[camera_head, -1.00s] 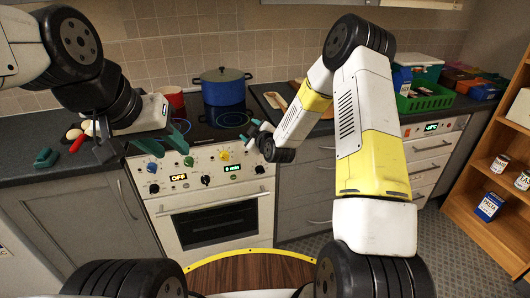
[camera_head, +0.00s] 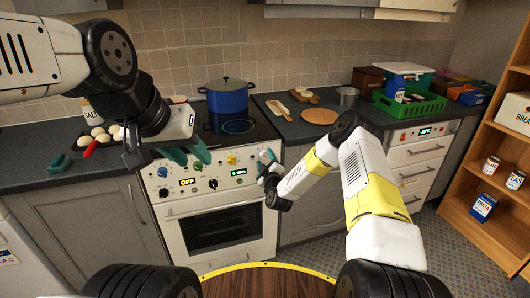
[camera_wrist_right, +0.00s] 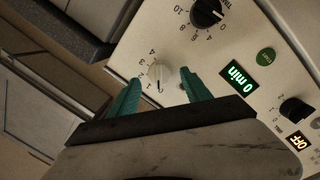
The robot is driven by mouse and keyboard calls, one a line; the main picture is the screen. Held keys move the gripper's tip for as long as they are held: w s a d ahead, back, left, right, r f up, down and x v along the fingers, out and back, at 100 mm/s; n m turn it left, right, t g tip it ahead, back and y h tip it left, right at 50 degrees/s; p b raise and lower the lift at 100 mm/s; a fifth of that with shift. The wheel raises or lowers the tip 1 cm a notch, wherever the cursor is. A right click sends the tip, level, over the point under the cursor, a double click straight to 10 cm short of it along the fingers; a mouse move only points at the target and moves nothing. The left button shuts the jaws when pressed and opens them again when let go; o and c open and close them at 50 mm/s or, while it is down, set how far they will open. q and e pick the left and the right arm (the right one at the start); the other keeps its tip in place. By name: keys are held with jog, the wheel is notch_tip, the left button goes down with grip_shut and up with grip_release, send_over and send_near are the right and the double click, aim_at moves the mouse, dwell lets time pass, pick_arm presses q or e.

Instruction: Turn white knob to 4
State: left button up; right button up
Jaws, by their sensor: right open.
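The white knob (camera_wrist_right: 158,77) is on the stove's front panel, with small printed numbers around its left side in the right wrist view. A thin dark mark shows on its lower part; I cannot tell exactly which number it points to. My right gripper (camera_wrist_right: 158,88) is open, with its teal fingers on either side of the knob; contact is unclear. In the head view my right gripper (camera_head: 266,162) is at the right end of the panel, mostly covering the knob there. My left gripper (camera_head: 192,153) is open and empty in front of the stove's left side.
The stove (camera_head: 222,233) has several other knobs, including a black timer knob (camera_wrist_right: 207,12), beside a green "0 min" display (camera_wrist_right: 240,78). A blue pot (camera_head: 228,97) stands on the hob. A round wooden board (camera_head: 320,116) lies on the right counter.

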jog(key=shift+w+a, duration=0.15)
jog(key=shift+w, duration=0.55)
grip_shut()
